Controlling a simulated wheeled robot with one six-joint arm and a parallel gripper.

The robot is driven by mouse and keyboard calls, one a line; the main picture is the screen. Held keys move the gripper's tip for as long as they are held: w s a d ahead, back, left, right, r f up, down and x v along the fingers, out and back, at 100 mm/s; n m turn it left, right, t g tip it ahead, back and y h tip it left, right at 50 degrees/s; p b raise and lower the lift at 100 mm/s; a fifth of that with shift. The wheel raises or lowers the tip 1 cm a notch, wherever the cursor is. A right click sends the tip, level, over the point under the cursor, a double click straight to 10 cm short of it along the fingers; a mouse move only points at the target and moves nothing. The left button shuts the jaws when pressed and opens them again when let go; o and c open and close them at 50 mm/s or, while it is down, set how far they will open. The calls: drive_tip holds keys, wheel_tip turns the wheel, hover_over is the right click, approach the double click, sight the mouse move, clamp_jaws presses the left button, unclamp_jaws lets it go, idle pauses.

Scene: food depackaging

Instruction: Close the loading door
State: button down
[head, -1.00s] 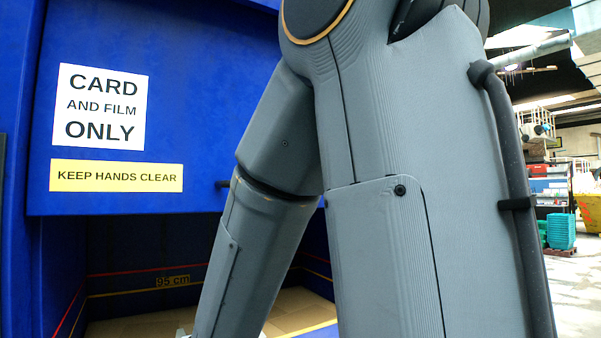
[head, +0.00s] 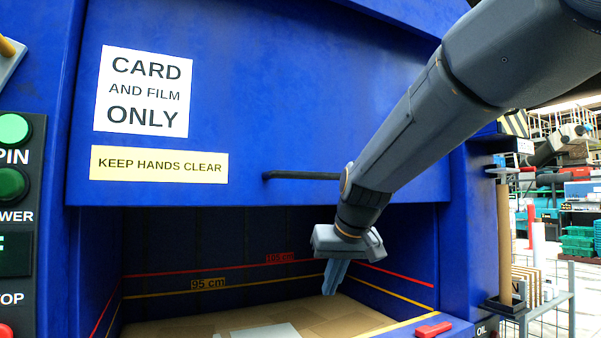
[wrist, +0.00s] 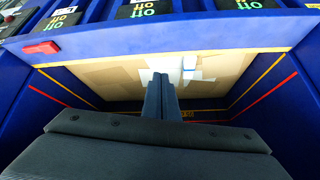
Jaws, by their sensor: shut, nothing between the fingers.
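The blue loading door (head: 240,90) stands raised, with its lower edge above the open chamber. It bears a white "CARD AND FILM ONLY" sign and a yellow "KEEP HANDS CLEAR" label. A black handle bar (head: 302,175) sticks out near its lower edge, partly behind my arm. My gripper (head: 331,280) is shut and empty. It points down in front of the chamber opening, below the handle and not touching it. In the wrist view, its closed fingers (wrist: 161,95) show against the cardboard (wrist: 115,76) inside the chamber.
The chamber has red and yellow level lines, marked 95 cm on the yellow. A red latch-like part (head: 434,330) sits on the front sill, also in the wrist view (wrist: 41,48). A button panel (head: 14,220) is at the left. A post and rack stand at the right.

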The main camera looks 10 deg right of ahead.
drive_tip(key=a+r+n+t+y+b, duration=0.1)
drive_tip(key=a+r+t+b, duration=0.15)
drive_tip(key=r, duration=1.55)
drive_tip(key=a+r+n+t+y+b, duration=0.1)
drive_tip(key=a+r+n+t+y, duration=0.15)
drive_tip(key=r, duration=1.55)
drive_tip(key=w+a+f+p, duration=0.1)
drive_tip(key=w+f+p, duration=0.1)
drive_tip(key=w+f, duration=0.5)
drive_tip(key=shift+w+a+f+m+t+h, duration=0.25)
drive_tip(key=shift+w+f+m+t+h, duration=0.15)
drive_tip(key=shift+f, duration=0.1)
